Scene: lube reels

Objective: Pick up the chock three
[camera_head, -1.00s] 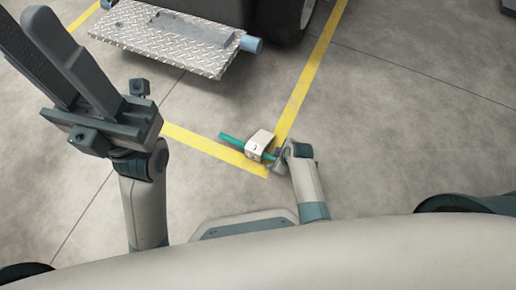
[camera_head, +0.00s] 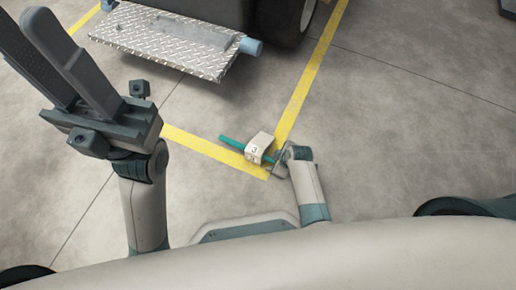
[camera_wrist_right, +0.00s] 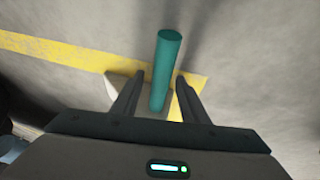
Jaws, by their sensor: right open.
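Chock three (camera_head: 262,142) is a pale block marked with a 3, with a teal rod handle (camera_head: 232,143) sticking out to the left. It rests on the floor at the corner of the yellow lines. My right gripper (camera_head: 279,163) is close over its right side, its fingers mostly hidden in the head view. In the right wrist view, my open right gripper (camera_wrist_right: 159,78) has the teal rod (camera_wrist_right: 165,70) between its fingers. The pale block shows partly behind the left finger (camera_wrist_right: 118,88). I cannot tell whether the fingers touch the rod. My left gripper (camera_head: 30,18) is raised at upper left, fingers apart and empty.
A diamond-plate metal step (camera_head: 165,40) of a vehicle with a dark tyre (camera_head: 285,20) stands beyond the chock. Yellow floor lines (camera_head: 308,80) meet beside the chock. The concrete floor (camera_head: 420,110) to the right is clear.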

